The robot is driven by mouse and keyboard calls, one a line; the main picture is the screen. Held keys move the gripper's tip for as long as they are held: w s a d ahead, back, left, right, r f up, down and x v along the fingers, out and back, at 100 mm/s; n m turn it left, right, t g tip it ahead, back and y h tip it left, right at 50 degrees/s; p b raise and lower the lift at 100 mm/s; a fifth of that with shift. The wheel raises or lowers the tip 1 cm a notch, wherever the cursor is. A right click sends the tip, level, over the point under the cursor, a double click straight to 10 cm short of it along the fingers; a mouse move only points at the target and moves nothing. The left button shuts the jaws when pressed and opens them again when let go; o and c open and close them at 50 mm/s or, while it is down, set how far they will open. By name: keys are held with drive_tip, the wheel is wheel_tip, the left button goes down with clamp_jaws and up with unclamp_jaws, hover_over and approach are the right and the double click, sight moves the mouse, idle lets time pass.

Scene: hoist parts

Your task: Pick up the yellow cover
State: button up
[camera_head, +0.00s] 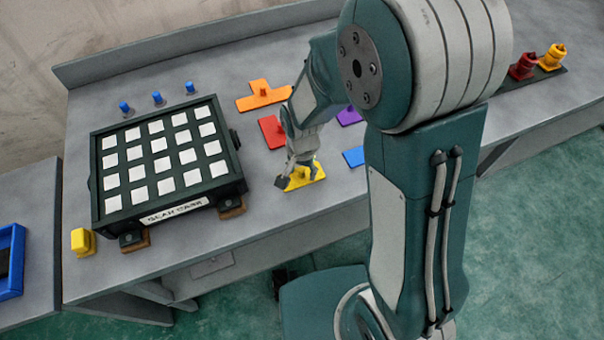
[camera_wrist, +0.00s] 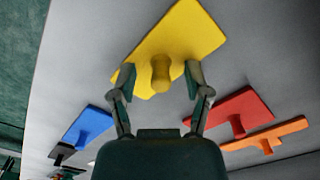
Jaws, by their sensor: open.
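The yellow cover (camera_head: 304,178) is a flat plate with a knob, lying on the grey bench near its front edge. In the wrist view the yellow cover (camera_wrist: 185,40) fills the upper middle, and its round knob stands between my fingers. My gripper (camera_head: 298,175) is over the cover in the head view and hides part of it. In the wrist view my gripper (camera_wrist: 160,82) is open, with one finger on each side of the knob. I see a gap between the knob and each finger.
A red cover (camera_head: 271,132), an orange cover (camera_head: 264,95), a purple cover (camera_head: 349,116) and a blue cover (camera_head: 354,156) lie close by. A dark box with white squares (camera_head: 97,172) stands to the left. A small yellow block (camera_head: 82,241) sits near the bench's left end.

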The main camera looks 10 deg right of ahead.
drive_tip(key=shift+a+f, duration=0.2)
drive_tip(key=shift+d, duration=0.1)
clamp_jaws()
drive_tip(key=shift+r, duration=0.1)
wheel_tip(320, 180, up, 3)
drive_tip(key=shift+f, duration=0.2)
drive_tip(key=s+a+r, duration=0.8)
drive_tip(key=s+r, duration=0.2)
drive_tip(key=s, duration=0.1)
drive_tip(key=shift+s+r, duration=0.15)
drive_tip(key=shift+s, duration=0.2)
